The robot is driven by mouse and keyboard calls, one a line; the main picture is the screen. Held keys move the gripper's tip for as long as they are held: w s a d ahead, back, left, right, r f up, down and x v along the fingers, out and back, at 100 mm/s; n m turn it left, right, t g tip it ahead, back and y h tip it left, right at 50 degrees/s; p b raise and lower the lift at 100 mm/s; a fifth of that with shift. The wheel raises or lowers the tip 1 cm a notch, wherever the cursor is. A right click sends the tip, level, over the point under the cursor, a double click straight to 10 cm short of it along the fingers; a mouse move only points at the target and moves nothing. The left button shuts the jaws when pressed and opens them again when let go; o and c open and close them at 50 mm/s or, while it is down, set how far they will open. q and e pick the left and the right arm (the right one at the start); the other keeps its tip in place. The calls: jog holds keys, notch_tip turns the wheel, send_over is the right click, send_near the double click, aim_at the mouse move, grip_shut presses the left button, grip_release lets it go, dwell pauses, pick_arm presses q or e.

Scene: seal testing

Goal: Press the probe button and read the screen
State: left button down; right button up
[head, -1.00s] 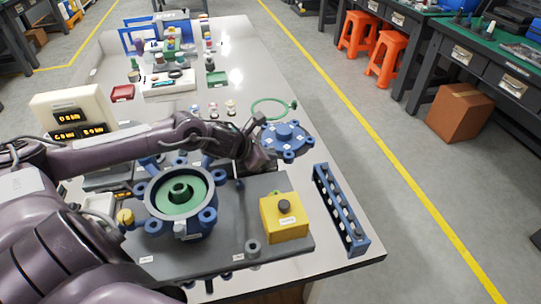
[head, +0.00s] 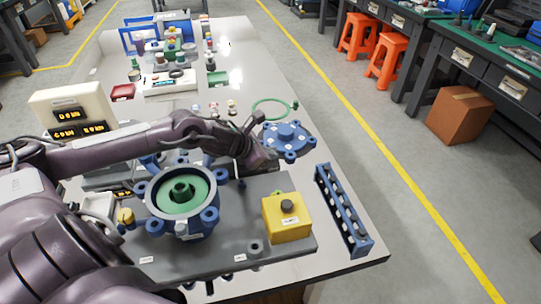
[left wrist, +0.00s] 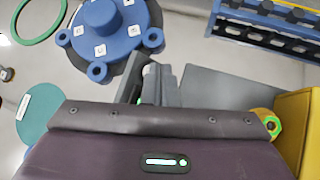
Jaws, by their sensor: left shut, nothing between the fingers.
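A yellow box (head: 284,226) with a dark round button (head: 287,206) on top sits on the right part of the grey base plate. The cream display unit (head: 72,112) with lit amber digits stands at the left of the table, partly behind my left arm. My left gripper (head: 241,178) is shut and empty, above the plate, to the left of and behind the yellow box, not touching it. In the left wrist view the box's yellow side (left wrist: 300,125) shows at the right edge. My right gripper is not in view.
A blue flanged cover (head: 285,138) lies behind, near a green ring (head: 270,108). A blue slotted rack (head: 343,212) stands at the table's right edge.

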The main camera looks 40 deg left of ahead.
pick_arm(q)
jog(key=shift+s+a+f+b, duration=0.1)
jog(key=shift+a+f+b, duration=0.2)
jog(key=shift+f+b, duration=0.25)
jog(key=shift+a+f+b, duration=0.35)
jog(key=shift+a+b, duration=0.1)
jog(key=shift+a, duration=0.05)
dwell(0.5)
jog(key=shift+d, duration=0.15)
dwell(0.5)
jog(key=shift+d+r, duration=0.15)
jog(key=shift+d, duration=0.85)
jog(key=shift+s+d+r, duration=0.1)
jog(key=shift+s+r, duration=0.05)
jog(key=shift+r, duration=0.15)
jog(key=shift+s+d+r+p, duration=0.25)
jog(key=shift+d+r+p, duration=0.3)
jog(key=shift+d+r, duration=0.35)
jog(key=shift+s+d+r+p, duration=0.25)
jog(key=shift+d+r+p, duration=0.4)
jog(key=shift+d, duration=0.4)
